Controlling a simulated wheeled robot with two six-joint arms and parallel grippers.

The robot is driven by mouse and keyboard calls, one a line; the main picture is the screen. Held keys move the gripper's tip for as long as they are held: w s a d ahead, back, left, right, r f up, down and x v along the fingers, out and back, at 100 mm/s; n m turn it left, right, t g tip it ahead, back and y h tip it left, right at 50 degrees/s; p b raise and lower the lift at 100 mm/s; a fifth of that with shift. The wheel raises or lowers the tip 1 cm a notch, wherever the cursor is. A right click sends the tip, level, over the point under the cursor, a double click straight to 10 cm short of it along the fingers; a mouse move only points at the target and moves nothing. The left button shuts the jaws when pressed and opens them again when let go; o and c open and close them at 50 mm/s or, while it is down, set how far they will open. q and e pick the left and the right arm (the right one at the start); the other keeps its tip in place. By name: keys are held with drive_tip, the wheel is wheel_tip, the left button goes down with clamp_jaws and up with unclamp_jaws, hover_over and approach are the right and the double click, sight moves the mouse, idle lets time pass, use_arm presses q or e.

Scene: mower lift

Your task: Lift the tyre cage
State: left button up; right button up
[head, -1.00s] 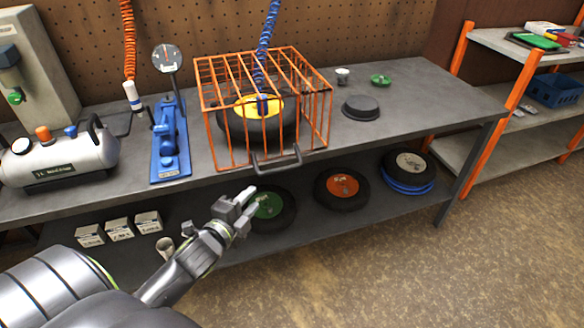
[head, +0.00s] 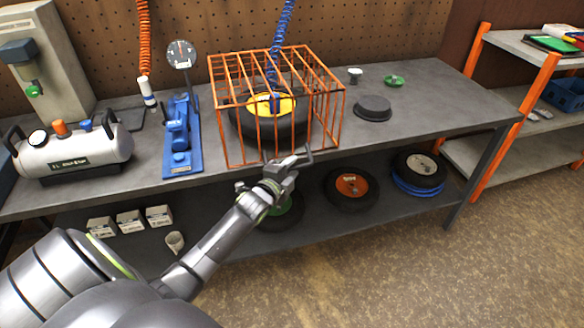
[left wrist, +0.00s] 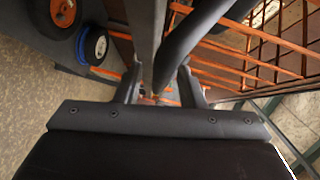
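The tyre cage (head: 222,138) is an orange barred box standing on the workbench. Inside it is a black tyre with a yellow hub (head: 271,104). A dark handle (head: 309,153) sticks out from the cage's front, partly hidden by my left gripper (head: 270,180). That gripper is at the handle, in front of the cage's lower front edge. In the left wrist view the dark handle bar (left wrist: 178,52) runs between the two spread fingers of the gripper (left wrist: 160,88), and orange cage bars show beyond. I see no clear closed grip. My right gripper is not in view.
A blue bead tool (head: 181,140) and a compressor tank (head: 75,150) stand left of the cage. A black dish (head: 373,108) lies to its right. A blue coiled hose (head: 279,40) hangs into the cage. Several wheels, including an orange-hubbed one (head: 351,186), lie on the lower shelf.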

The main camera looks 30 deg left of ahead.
use_arm(q)
drive_tip(key=shift+w, duration=0.35)
clamp_jaws()
